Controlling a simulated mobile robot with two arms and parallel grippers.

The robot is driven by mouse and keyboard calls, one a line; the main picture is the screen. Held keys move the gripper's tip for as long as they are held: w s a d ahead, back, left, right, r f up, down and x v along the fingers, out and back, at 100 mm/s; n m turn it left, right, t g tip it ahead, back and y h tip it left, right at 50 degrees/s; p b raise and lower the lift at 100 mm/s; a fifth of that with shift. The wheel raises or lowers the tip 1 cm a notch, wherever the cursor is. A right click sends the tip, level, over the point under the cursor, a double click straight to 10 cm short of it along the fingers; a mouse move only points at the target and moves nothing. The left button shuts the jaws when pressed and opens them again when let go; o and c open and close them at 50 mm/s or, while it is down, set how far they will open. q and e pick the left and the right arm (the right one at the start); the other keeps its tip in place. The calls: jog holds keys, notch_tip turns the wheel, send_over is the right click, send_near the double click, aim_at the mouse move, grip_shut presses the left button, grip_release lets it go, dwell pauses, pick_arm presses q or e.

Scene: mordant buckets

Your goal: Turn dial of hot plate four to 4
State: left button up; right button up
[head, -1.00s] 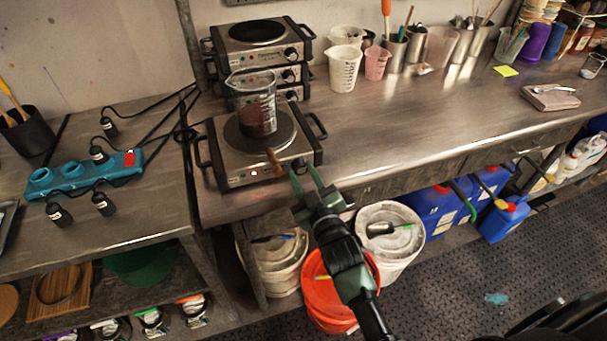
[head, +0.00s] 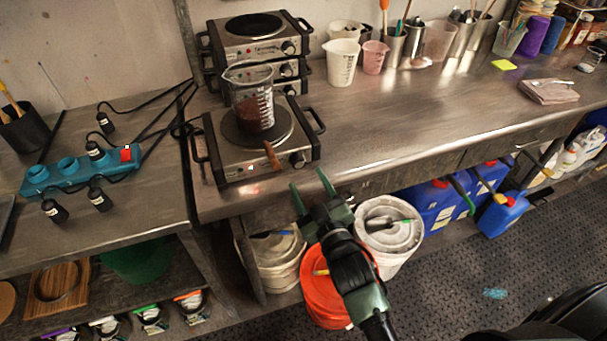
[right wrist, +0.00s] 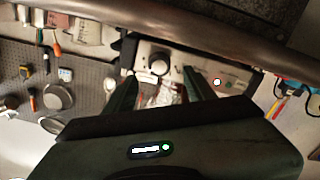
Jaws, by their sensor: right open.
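The front hot plate (head: 228,165) stands alone at the bench's front left, with a beaker of dark red liquid (head: 254,110) on its round plate. Its dial (head: 297,160) is on the right of the front panel. I cannot read a dial setting or a plate number. My right gripper (head: 307,180) is open and empty, just in front of and below the dial, apart from it. My left gripper is not in view.
A brown stick (head: 272,155) crosses the hot plate's front. Stacked hot plates (head: 262,47) stand behind. A blue power strip (head: 75,174) with cables lies on the left table. An orange bucket (head: 322,300) and a white bucket (head: 390,232) stand below the bench edge.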

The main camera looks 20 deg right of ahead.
jog(key=s, duration=0.3)
dwell(0.5)
jog(key=s+a+f+g, duration=0.1)
jog(key=s+f+g, duration=0.25)
jog(key=f, duration=0.85)
jog(key=s+f+m+g, duration=0.15)
jog(key=s+f, duration=0.35)
jog(key=f, duration=0.6)
jog(key=s+a+f+n+g, duration=0.1)
jog(key=s+f+g, duration=0.3)
jog(key=f, duration=0.8)
jog(key=s+d+f+g, duration=0.2)
jog(key=s+f, duration=0.4)
jog(key=s, duration=0.4)
jog(key=s+d+f+m+g, duration=0.1)
jog(key=s+d+f+g, duration=0.2)
jog(key=s+f, duration=0.3)
jog(key=s+d+f+m+g, duration=0.1)
jog(key=s+d+f+g, duration=0.2)
jog(key=s, duration=1)
notch_tip(320, 180, down, 4)
jog(key=shift+s+d+r+h, duration=0.25)
jog(key=shift+s+d+h, duration=0.05)
jog(key=shift+s, duration=0.05)
